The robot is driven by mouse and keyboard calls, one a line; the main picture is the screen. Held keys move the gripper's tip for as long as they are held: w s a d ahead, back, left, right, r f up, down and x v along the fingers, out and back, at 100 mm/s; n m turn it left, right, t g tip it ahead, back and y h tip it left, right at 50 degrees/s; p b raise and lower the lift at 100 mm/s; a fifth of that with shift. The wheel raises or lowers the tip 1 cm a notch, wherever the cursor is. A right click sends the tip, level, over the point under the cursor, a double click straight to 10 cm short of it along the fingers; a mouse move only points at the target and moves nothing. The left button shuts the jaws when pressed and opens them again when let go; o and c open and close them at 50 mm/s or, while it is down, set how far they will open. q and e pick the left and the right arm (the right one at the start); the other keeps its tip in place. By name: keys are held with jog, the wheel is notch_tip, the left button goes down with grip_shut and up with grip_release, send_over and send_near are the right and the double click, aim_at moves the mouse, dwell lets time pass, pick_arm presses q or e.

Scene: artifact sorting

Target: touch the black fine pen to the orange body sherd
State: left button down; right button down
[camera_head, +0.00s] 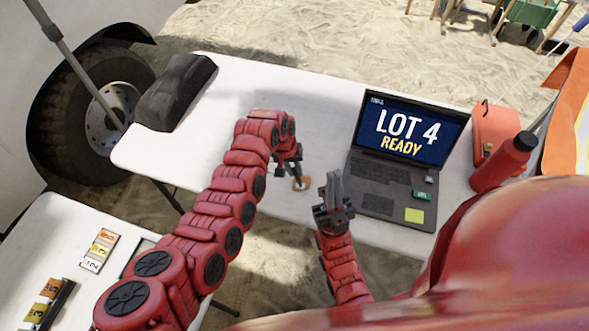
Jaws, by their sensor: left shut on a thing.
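The orange body sherd (302,184) is a small orange piece with a pale patch, lying on the white table (250,85) left of the laptop. My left gripper (291,172) points down just above and to the left of it. It is shut on a thin dark thing that looks like the black fine pen; the pen is mostly hidden by the fingers, and I cannot tell whether its tip touches the sherd. My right gripper (334,182) points up just right of the sherd, with nothing seen in it. Its finger gap is unclear.
An open laptop (378,180) reading "LOT 4 READY" stands to the right. A red bottle (505,162) and an orange case (494,130) are beyond it. A dark rest-like block (175,92) is at the far left. A second table with number cards (100,250) is lower left.

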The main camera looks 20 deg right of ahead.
dwell(0.5)
pick_arm(q)
jog(key=shift+r+p, duration=0.8)
jog(key=shift+r, duration=0.6)
jog(key=shift+r+p, duration=1)
jog(key=shift+r, duration=1.6)
